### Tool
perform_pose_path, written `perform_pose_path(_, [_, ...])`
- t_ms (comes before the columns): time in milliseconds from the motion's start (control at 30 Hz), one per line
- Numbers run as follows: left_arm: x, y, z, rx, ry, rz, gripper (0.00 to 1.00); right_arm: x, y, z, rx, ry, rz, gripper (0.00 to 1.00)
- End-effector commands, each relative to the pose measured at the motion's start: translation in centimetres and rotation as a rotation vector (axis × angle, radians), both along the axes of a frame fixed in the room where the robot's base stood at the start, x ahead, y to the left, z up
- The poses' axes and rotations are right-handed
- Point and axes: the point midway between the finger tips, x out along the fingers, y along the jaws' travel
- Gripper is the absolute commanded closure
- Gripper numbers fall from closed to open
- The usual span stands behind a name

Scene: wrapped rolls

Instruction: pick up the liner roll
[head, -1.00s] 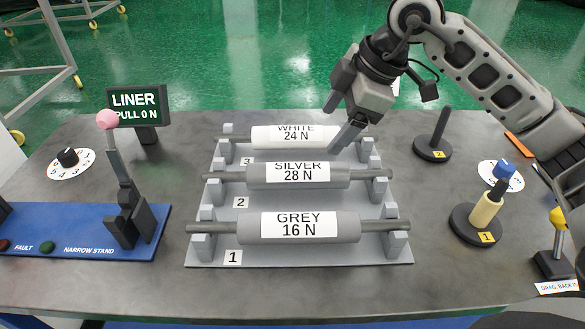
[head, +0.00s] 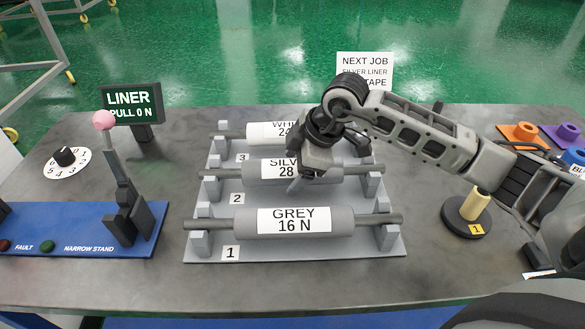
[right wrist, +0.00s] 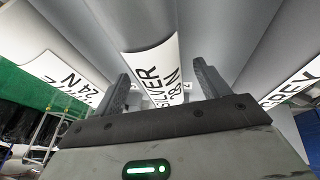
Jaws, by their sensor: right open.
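The silver roll (head: 258,171), labelled SILVER 28 N, lies across the middle slot 2 of the grey rack, its bar ends on the supports. A sign (head: 365,66) at the back reads NEXT JOB, SILVER LINER; its last line is partly covered. My right gripper (head: 300,182) is over the right part of the silver roll and hides some of its label. In the right wrist view the fingers (right wrist: 160,75) are apart, one on each side of the SILVER label (right wrist: 151,75), with nothing held. Contact with the roll cannot be told. My left gripper is not in view.
The white roll (head: 268,131) lies behind and the grey roll (head: 345,222) in front, both close by on the rack (head: 300,252). A liner display (head: 131,101) reads PULL 0 N. A blue narrow stand (head: 80,225) is at left, a cream-coloured core on a post (head: 475,205) at right.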

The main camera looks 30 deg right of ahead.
Motion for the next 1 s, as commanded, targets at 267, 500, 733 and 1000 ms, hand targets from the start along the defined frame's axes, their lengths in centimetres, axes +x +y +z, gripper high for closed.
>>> perform_pose_path(267, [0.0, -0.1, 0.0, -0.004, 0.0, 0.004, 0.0, 0.1, 0.0, -0.1, 0.0, -0.001, 0.0, 0.39])
perform_pose_path(500, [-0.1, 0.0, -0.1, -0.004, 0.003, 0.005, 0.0, 0.2, 0.0, 0.1, 0.002, -0.006, 0.0, 0.95])
perform_pose_path(733, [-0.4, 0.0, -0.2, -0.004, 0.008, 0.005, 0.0, 0.2, 0.0, 0.2, 0.002, -0.007, 0.0, 0.95])
perform_pose_path(1000, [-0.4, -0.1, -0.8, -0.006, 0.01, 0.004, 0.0, 0.3, 0.0, 2.1, 0.002, -0.012, -0.001, 0.95])
